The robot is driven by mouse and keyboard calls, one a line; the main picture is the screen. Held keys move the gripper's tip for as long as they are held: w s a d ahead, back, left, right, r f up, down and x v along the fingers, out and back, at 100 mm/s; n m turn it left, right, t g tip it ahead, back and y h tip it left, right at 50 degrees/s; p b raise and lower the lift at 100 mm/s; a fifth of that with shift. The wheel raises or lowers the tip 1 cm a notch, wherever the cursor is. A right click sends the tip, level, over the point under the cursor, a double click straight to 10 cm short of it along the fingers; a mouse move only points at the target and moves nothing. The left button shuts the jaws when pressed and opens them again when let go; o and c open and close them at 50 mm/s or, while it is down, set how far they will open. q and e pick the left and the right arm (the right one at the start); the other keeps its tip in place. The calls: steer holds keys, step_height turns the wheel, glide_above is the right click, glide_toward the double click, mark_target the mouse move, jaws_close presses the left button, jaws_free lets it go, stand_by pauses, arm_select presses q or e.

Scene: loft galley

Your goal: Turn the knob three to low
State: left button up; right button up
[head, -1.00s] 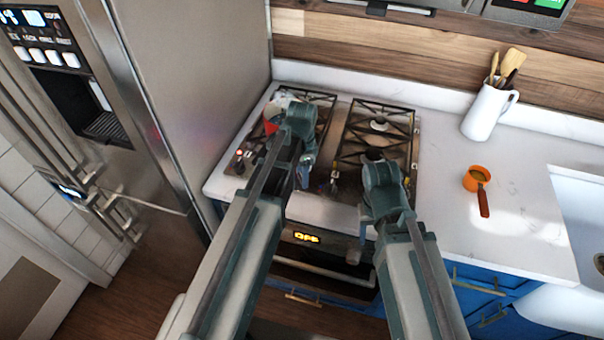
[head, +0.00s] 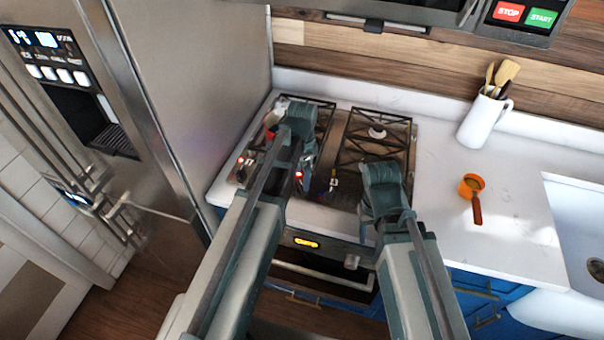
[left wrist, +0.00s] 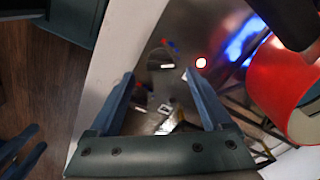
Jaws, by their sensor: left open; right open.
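The stove (head: 345,125) has small knobs with coloured marks along its front strip. One knob (head: 333,183) shows between my two arms, and another knob (head: 241,163) is at the left end. I cannot tell which is knob three or read its setting. My left gripper (head: 304,188) is over the front strip, open and empty. In the left wrist view, a dark knob (left wrist: 160,58) with red and blue marks lies just beyond and between the open fingertips (left wrist: 159,75), apart from them. My right gripper (head: 367,222) is open at the stove's front right; its fingertips are mostly hidden.
A red and white pot (head: 270,125) stands at the stove's back left, close beside my left gripper; it also shows in the left wrist view (left wrist: 265,85). A steel fridge (head: 205,90) is left.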

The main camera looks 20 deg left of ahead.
arm_select(q)
step_height(320, 180, up, 10)
steer(key=p, duration=0.8)
steer(key=shift+p, duration=0.35)
steer(key=shift+f, duration=0.2)
steer(key=s+d+f+n+b, duration=0.3)
steer(key=s+d+f+b, duration=0.2)
steer(key=s, duration=0.2)
steer(key=s+d+f+n+y+b, duration=0.1)
steer(key=s+d+f+n+b, duration=0.3)
steer(key=s, duration=0.4)
step_height(320, 180, down, 2)
steer(key=shift+d+n+b, duration=0.3)
steer(key=shift+d+b, duration=0.5)
steer(key=shift+b, duration=0.35)
